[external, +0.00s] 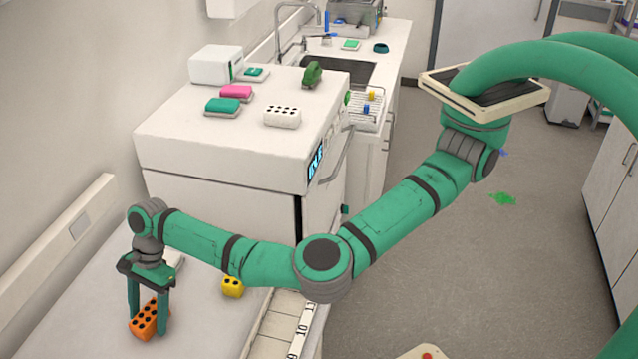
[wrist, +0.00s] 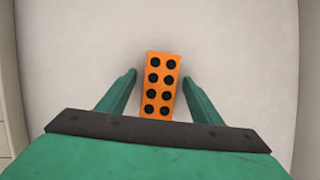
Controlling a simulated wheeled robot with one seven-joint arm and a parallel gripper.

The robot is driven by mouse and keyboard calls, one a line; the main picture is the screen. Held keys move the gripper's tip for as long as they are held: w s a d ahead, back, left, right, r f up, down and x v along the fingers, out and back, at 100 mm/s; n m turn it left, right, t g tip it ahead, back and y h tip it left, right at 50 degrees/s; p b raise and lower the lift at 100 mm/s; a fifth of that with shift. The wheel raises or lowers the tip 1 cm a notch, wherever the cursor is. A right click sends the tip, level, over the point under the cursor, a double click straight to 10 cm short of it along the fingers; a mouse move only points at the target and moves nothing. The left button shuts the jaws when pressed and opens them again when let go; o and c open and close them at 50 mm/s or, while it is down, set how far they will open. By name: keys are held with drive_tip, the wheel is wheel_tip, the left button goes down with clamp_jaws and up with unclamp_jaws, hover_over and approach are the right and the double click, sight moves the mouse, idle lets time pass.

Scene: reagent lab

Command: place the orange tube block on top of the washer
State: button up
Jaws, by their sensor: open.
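The orange tube block (external: 149,320) sits on the white bench at the lower left, with dark round holes in its top. My gripper (external: 147,325) is above it, pointing down, with its green fingers on either side of the block. In the wrist view the orange block (wrist: 160,85) lies between the open fingers (wrist: 160,80), with a gap on both sides. The washer (external: 235,140) is the big white box-shaped machine behind the bench, with a small blue display at its front corner.
On the washer top stand a white tube block (external: 282,116), pink (external: 236,92) and green (external: 222,106) sponge-like pieces, a white box (external: 215,66) and a green object (external: 312,74). Its near left top is clear. A yellow block (external: 232,287) sits on the bench beside my arm.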

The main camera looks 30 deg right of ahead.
drive_tip(key=shift+f, duration=0.15)
drive_tip(key=c, duration=1.3)
drive_tip(key=shift+c, duration=0.2)
wheel_tip(320, 180, up, 28)
drive_tip(key=shift+r, duration=0.2)
